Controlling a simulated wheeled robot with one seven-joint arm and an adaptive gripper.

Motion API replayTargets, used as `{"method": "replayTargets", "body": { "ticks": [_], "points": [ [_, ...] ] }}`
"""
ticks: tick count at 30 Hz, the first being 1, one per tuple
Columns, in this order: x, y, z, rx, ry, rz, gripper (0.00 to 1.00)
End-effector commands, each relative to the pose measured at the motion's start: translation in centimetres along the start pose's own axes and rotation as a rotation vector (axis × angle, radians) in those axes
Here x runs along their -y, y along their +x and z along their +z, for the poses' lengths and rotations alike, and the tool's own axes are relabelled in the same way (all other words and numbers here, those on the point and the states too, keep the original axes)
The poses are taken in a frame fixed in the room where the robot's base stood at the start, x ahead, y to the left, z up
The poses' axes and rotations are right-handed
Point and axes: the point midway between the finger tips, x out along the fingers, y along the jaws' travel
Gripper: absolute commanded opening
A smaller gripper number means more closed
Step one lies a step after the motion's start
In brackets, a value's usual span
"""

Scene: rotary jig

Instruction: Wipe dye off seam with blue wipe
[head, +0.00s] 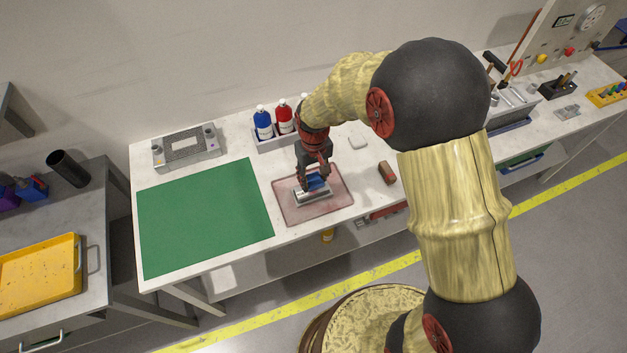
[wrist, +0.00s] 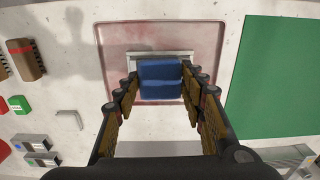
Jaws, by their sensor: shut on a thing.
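The blue wipe (head: 317,183) is in my gripper (head: 315,176), over a silvery metal workpiece (head: 312,197). The workpiece lies in a shallow reddish tray (head: 340,207). In the wrist view the folded blue wipe (wrist: 160,80) sits between the fingertips of my gripper (wrist: 160,90), which is shut on it. A pale edge of the workpiece (wrist: 150,54) shows behind the wipe. The wipe hides most of the workpiece's top, so I cannot see the seam or any dye on it. I cannot tell whether the wipe touches the workpiece.
A green mat (head: 205,215) covers the bench left of the tray. A brown-red block (head: 387,173) lies to the right. A blue bottle (head: 263,123) and a red bottle (head: 284,117) stand in a rack behind. A grey box (head: 187,149) is at back left.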

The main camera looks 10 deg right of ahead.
Motion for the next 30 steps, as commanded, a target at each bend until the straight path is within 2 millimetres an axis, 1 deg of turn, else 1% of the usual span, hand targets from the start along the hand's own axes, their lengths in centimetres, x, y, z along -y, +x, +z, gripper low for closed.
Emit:
{"method": "replayTargets", "body": {
  "ticks": [1, 3, 7, 24, 27, 30],
  "points": [
    [-0.1, -0.8, -0.1, -0.001, 0.000, 0.000, 0.13],
    [-0.1, -1.4, -0.2, -0.001, 0.001, 0.000, 0.13],
    [-0.2, -2.0, -0.4, -0.001, 0.001, 0.000, 0.13],
    [-0.2, -2.0, -0.4, -0.001, 0.002, 0.000, 0.13],
    [-0.6, -1.9, -0.4, -0.002, 0.009, 0.000, 0.13],
    [-1.7, -2.1, -0.7, -0.003, 0.029, 0.000, 0.13]
  ]
}}
